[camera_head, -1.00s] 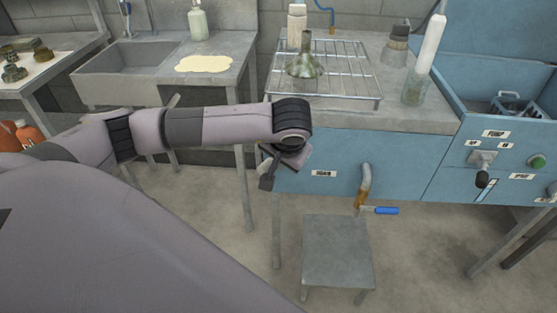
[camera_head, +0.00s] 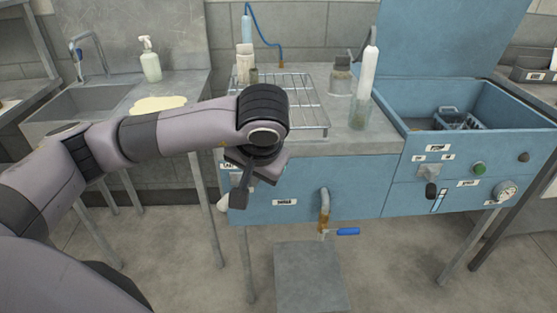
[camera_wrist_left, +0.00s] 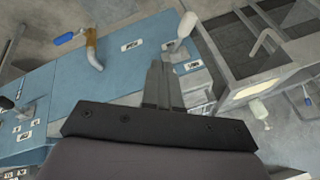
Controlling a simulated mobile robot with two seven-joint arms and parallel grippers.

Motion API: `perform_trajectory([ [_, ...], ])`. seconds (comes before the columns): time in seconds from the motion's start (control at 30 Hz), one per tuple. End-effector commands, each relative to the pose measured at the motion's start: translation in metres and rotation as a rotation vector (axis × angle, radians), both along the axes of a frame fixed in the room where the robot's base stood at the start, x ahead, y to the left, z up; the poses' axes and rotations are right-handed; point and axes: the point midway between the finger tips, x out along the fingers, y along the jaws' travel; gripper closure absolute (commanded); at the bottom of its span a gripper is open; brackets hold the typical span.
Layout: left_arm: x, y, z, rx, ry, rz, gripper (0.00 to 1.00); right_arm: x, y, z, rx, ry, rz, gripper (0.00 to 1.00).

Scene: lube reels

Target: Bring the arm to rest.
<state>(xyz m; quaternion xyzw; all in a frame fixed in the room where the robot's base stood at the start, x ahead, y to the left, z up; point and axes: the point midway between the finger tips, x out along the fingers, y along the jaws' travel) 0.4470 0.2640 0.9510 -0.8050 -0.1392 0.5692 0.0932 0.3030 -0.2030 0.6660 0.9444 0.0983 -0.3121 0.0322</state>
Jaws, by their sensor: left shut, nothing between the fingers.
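My left gripper (camera_head: 240,200) hangs in the air in front of the left end of the blue cabinet (camera_head: 300,185), pointing down. Its fingers are together with nothing between them. In the left wrist view the closed fingers (camera_wrist_left: 160,82) appear over the cabinet's blue front (camera_wrist_left: 120,60). A white rounded part (camera_head: 223,203) shows just beside the gripper; it also shows beyond the fingertips in the wrist view (camera_wrist_left: 187,25). I cannot tell whether they touch. My left arm reaches in from the left and hides part of the bench top. My right gripper is not in view.
The sink (camera_head: 60,103) and a soap bottle (camera_head: 150,62) stand left. A wire rack (camera_head: 308,100) and a glass jar with a white bottle (camera_head: 361,108) are on the bench. A pipe with a blue-handled valve (camera_head: 347,231) sticks out above a grey stool (camera_head: 310,275).

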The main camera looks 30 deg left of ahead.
Motion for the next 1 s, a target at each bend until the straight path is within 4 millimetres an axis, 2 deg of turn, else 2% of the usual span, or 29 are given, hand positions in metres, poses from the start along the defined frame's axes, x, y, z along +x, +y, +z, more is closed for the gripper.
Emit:
perform_trajectory([
  [0.17, -0.001, -0.001, 0.001, -0.004, 0.002, -0.001, 1.00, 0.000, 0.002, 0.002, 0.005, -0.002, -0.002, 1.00],
  [0.27, -0.005, -0.013, -0.009, -0.059, 0.026, -0.001, 1.00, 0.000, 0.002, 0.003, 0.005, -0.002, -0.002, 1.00],
  [0.37, -0.018, -0.044, -0.030, -0.215, 0.090, 0.011, 1.00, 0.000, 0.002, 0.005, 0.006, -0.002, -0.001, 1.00],
  [0.47, -0.043, -0.094, -0.053, -0.462, 0.213, 0.067, 1.00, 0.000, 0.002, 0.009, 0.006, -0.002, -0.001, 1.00],
  [0.5, -0.056, -0.116, -0.058, -0.574, 0.274, 0.107, 1.00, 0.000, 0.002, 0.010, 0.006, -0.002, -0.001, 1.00],
  [0.57, -0.075, -0.148, -0.062, -0.737, 0.375, 0.182, 1.00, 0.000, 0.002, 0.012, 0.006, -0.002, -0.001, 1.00],
  [0.67, -0.104, -0.195, -0.054, -0.992, 0.564, 0.344, 1.00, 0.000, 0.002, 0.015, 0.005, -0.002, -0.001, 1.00],
  [0.8, -0.131, -0.245, -0.023, -1.303, 0.875, 0.644, 1.00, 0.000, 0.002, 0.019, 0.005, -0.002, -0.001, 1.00],
  [0.9, -0.135, -0.265, 0.006, -1.484, 1.122, 0.907, 1.00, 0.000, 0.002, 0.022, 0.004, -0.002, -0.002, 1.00],
  [1.0, -0.125, -0.272, 0.032, -1.618, 1.393, 1.205, 1.00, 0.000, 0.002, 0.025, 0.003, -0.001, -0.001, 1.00],
])
